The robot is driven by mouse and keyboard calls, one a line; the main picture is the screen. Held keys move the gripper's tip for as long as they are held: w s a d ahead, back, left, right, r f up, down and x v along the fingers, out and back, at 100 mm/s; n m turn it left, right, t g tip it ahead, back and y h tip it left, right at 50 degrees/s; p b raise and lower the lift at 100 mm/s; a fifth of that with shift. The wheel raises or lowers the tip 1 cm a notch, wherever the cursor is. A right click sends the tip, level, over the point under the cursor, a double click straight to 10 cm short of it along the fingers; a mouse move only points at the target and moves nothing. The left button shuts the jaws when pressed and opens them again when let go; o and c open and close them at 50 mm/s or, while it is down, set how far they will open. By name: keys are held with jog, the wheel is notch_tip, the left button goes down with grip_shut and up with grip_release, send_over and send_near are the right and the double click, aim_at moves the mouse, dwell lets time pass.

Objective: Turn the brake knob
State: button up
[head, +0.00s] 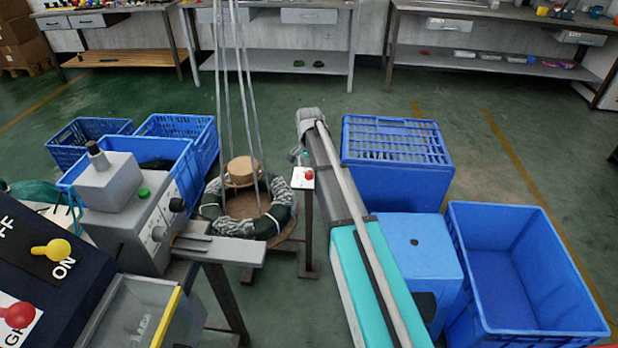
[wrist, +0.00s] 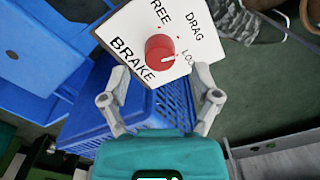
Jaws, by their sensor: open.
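The red brake knob (wrist: 160,49) sits on a white panel (wrist: 128,27) lettered BRAKE, DRAG and, partly hidden or cut off, two other words. My gripper (wrist: 161,80) is open and empty in the wrist view. Its two grey fingers stand apart, left and right below the knob, and the knob shows between and beyond their tips. I cannot tell how far off it is or which word it points to. In the head view the small red knob (head: 309,174) and its white panel (head: 298,183) top a dark post in the middle.
A stack of wire (head: 245,215) on a round base stands left of the post. Blue crates (head: 525,270) stand on both sides. A grey machine (head: 120,225) is at left. A dark panel with a yellow knob (head: 58,249) and red knob (head: 20,315) is nearest.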

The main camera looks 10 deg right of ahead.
jog(key=shift+f+b, duration=1.1)
jog(key=shift+f, duration=0.3)
grip_shut()
jog(key=shift+n, duration=1.5)
